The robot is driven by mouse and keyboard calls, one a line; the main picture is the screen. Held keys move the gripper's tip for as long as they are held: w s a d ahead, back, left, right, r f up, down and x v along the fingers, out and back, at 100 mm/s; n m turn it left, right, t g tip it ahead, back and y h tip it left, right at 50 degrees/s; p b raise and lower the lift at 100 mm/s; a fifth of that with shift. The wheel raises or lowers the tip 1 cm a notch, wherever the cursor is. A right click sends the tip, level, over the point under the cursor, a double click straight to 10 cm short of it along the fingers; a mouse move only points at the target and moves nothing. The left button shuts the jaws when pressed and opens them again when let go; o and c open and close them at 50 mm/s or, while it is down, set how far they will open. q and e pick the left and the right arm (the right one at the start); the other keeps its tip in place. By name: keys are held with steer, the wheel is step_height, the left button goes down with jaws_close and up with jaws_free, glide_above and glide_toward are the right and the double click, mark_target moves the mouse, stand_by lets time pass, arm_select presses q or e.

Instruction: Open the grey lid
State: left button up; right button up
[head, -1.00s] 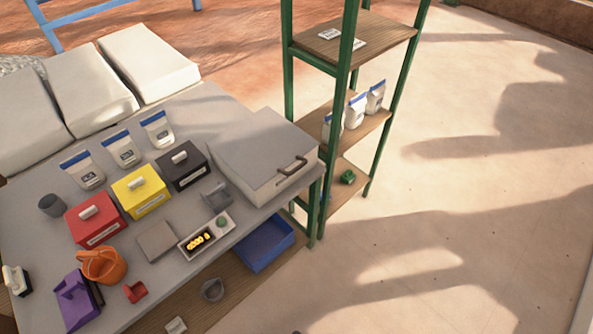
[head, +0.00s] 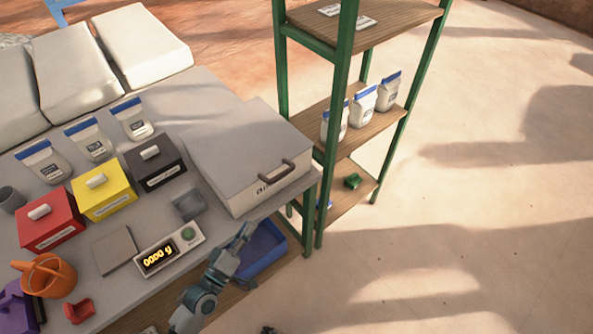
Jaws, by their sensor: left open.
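The grey lid (head: 240,140) lies shut on a large pale box at the right end of the table. Its dark bar handle (head: 277,172) is on the front side, near the right corner. My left gripper (head: 243,234) is open and empty. It shows in front of the table edge, below and left of the handle, apart from it. A small dark part at the bottom edge of the head view may be my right gripper (head: 268,330); too little shows to tell its jaws.
A green-framed shelf (head: 340,120) with white bags stands close to the box's right side. A scale (head: 170,250), a small grey scoop (head: 187,205) and a black box (head: 153,163) stand left of it. A blue bin (head: 262,247) sits below the table edge.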

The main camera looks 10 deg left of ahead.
arm_select(q)
steer(key=r, duration=0.2)
steer(key=p, duration=0.2)
glide_toward(281, 174)
steer(key=f+x, duration=0.1)
steer(key=x, duration=0.4)
steer(key=w, duration=0.3)
steer(key=shift+w+d+r+h, duration=0.3)
steer(key=shift+w+r, duration=0.05)
steer(key=shift+w, duration=0.55)
steer(key=shift+d+r, duration=0.1)
steer(key=shift+d, duration=0.3)
steer(key=shift+c, duration=1.1)
jaws_close()
arm_select(e)
step_height(281, 174, down, 4)
steer(key=shift+s+d+f, duration=0.1)
steer(key=shift+d, duration=0.05)
